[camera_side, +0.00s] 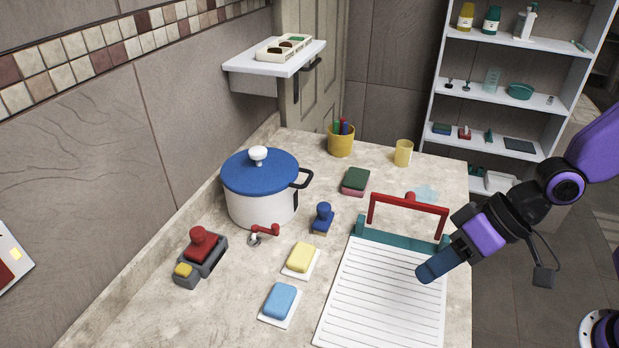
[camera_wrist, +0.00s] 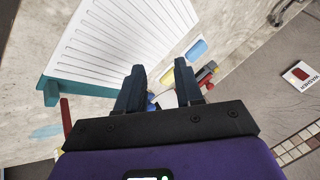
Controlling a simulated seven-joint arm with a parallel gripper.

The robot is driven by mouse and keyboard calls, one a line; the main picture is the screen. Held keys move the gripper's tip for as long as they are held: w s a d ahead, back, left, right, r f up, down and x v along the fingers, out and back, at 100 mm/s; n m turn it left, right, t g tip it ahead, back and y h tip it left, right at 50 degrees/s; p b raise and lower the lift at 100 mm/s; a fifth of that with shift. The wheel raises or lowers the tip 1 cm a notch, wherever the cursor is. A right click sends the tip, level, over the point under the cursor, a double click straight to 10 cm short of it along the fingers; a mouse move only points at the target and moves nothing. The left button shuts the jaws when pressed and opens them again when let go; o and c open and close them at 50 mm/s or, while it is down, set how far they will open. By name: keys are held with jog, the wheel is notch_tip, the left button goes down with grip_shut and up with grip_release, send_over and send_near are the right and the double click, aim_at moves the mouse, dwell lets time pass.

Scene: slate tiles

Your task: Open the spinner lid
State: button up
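The spinner is a white round pot (camera_side: 262,207) on the counter at the left in the side view. Its blue lid (camera_side: 243,177) is seated on top, with a white knob (camera_side: 258,155) in the middle. A dark handle sticks out at its right side. My gripper (camera_side: 428,274) is well to the right of the spinner, over the ridged white board. In the wrist view my gripper (camera_wrist: 160,85) shows two dark fingers spread apart with nothing held between them. The spinner is not clearly visible there; the fingers and gripper body hide much of that area.
The ridged white board (camera_side: 380,300) has a red handle (camera_side: 410,203). Yellow (camera_side: 300,257) and blue (camera_side: 280,299) blocks, a blue stamp-like object (camera_side: 322,216), a small red crank (camera_side: 264,232) and a grey-red device (camera_side: 203,252) stand near the spinner. A shelf (camera_side: 275,61) overhangs behind it.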

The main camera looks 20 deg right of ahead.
jog(key=w+a+m+t+y, duration=0.1)
jog(key=w+a+m+t, duration=0.25)
jog(key=w+m, duration=0.3)
jog(key=m+t+h, duration=0.1)
jog(key=m+t, duration=0.7)
jog(key=m, duration=0.1)
send_near(309, 177)
jog(key=shift+n, duration=0.25)
jog(key=x, duration=1)
jog(key=shift+w+f, duration=0.1)
jog(key=shift+f, duration=0.15)
grip_shut()
